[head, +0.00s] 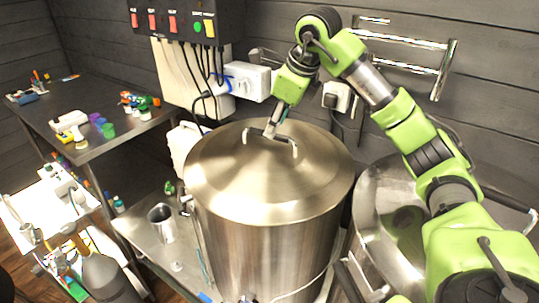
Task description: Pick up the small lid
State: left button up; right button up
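A round, shiny steel lid (235,180) sits on top of the large steel pot (260,250) in the middle of the head view. A thin bar handle (295,149) spans the lid's centre. My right arm reaches in from the right and bends down over the lid. My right gripper (272,128) is at the handle, with its fingertips pointing down. It overlaps the handle's middle in this view. The fingers are small here, so I cannot tell whether they are open or shut on the handle. My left gripper is not in view.
A second steel vessel (375,255) stands right of the pot, partly behind my arm. A switch box (180,22) and steel wall rails (440,75) are behind. A dark table (60,100) with small items is at left. A steel jug (161,223) stands beside the pot.

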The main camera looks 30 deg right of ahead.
aim_at(269, 148)
jog(key=shift+p+x, duration=0.35)
jog(key=shift+x, duration=0.7)
jog(key=x, duration=0.1)
jog(key=p+x, duration=0.1)
jog(key=x, duration=0.1)
jog(key=shift+w+d+f+p, duration=0.2)
jog(key=shift+w+p, duration=0.1)
jog(key=shift+w, duration=0.05)
jog(key=shift+w+f, duration=0.15)
jog(key=shift+f, duration=0.25)
grip_shut()
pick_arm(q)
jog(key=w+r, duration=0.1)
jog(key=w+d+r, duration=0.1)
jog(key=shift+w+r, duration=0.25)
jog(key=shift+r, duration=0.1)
pick_arm(e)
jog(key=shift+w+r, duration=0.15)
jog(key=shift+r, duration=0.05)
